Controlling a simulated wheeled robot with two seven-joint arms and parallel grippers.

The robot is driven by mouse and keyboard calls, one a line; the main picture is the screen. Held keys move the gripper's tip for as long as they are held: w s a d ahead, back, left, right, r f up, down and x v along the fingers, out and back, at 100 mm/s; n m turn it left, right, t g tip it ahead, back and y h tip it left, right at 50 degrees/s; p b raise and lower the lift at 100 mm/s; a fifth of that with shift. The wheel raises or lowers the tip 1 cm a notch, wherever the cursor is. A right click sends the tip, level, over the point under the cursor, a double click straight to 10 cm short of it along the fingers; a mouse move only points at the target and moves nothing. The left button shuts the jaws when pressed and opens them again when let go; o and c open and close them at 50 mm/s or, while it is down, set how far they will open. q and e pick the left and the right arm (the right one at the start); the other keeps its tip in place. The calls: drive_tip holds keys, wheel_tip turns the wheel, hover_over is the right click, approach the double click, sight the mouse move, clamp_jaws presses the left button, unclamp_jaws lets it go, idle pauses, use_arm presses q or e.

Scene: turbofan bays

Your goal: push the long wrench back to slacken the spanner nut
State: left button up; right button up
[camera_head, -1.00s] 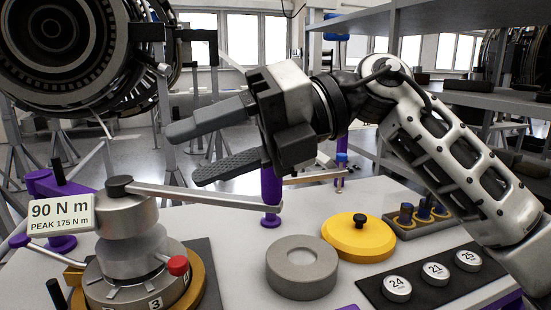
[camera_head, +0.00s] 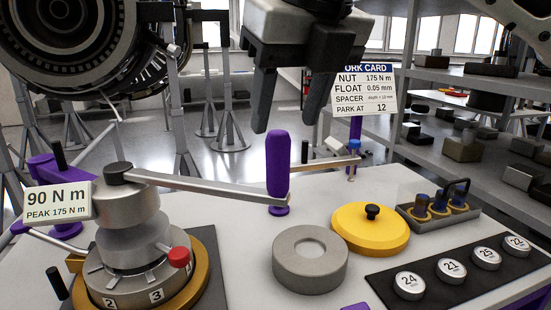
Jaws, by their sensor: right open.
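The long wrench (camera_head: 205,186) reaches right from the top of the spanner nut stack (camera_head: 130,215) at the left of the bench. Its far end meets an upright purple handle (camera_head: 278,165). A sign (camera_head: 58,204) on the stack reads 90 N m, peak 175 N m. My right gripper (camera_head: 287,98) is open, with its fingers pointing down. In the picture its fingertips are just above the purple handle, apart from it, with nothing between them. My left gripper does not show. The threads of the nut are hidden.
A grey ring (camera_head: 290,268) and a yellow lidded disc (camera_head: 362,235) sit right of the wrench. Numbered discs (camera_head: 452,271) lie on a dark mat at the front right. A work card (camera_head: 364,92) stands behind. Shelves (camera_head: 480,120) fill the right back.

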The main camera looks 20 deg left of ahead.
sight(275, 159)
drive_tip(key=x, duration=0.8)
drive_tip(key=shift+c, duration=0.3)
